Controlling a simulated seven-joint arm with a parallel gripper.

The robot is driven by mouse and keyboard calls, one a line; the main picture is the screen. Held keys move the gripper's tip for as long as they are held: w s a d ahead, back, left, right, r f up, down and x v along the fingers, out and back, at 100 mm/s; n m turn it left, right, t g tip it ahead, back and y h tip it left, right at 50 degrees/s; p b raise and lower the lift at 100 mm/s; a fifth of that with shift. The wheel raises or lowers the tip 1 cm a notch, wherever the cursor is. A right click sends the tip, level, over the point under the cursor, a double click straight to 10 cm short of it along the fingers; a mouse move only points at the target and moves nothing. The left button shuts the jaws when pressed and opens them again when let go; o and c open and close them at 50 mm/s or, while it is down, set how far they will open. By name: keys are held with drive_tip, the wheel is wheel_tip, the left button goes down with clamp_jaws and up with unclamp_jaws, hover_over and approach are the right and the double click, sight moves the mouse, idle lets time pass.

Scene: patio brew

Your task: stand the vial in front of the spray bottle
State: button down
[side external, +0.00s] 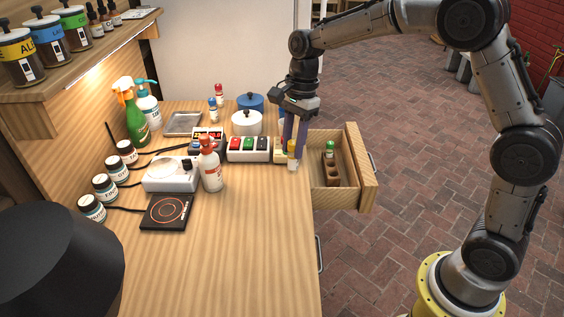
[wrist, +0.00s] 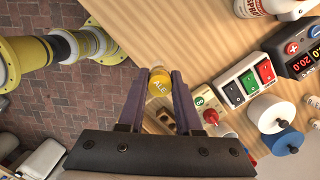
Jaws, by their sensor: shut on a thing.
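My gripper (side external: 296,142) is shut on the vial (side external: 292,164), a small one with a yellow cap. The vial hangs roughly upright between the fingers, at the right edge of the bench beside the open drawer. In the wrist view the yellow cap marked "ALE" (wrist: 158,82) sits between the two purple fingers (wrist: 158,88). Whether its base touches the bench is unclear. The spray bottle (side external: 136,124), green with an orange trigger head, stands at the back left of the bench, far from my gripper.
A white red-capped bottle (side external: 210,170), white scale (side external: 171,174) and black hotplate (side external: 167,212) stand mid-bench. A switch box (side external: 248,156) and white pot (side external: 246,122) are left of my gripper. The open drawer (side external: 345,192) holds a rack (side external: 330,172) with a green-capped vial. The front bench is clear.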

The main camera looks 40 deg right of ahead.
drive_tip(key=shift+w+a+f, duration=0.1)
drive_tip(key=shift+w+f, duration=0.45)
drive_tip(key=shift+f, duration=0.6)
drive_tip(key=shift+w+f, duration=0.6)
drive_tip(key=shift+f, duration=0.6)
drive_tip(key=shift+w+a+f, duration=0.1)
drive_tip(key=shift+w+f, duration=0.45)
drive_tip(key=shift+f, duration=0.6)
drive_tip(key=shift+f, duration=0.2)
drive_tip(key=c, duration=0.6)
unclamp_jaws()
drive_tip(key=shift+r, duration=0.15)
wheel_tip(320, 180, up, 12)
drive_tip(key=d, duration=0.2)
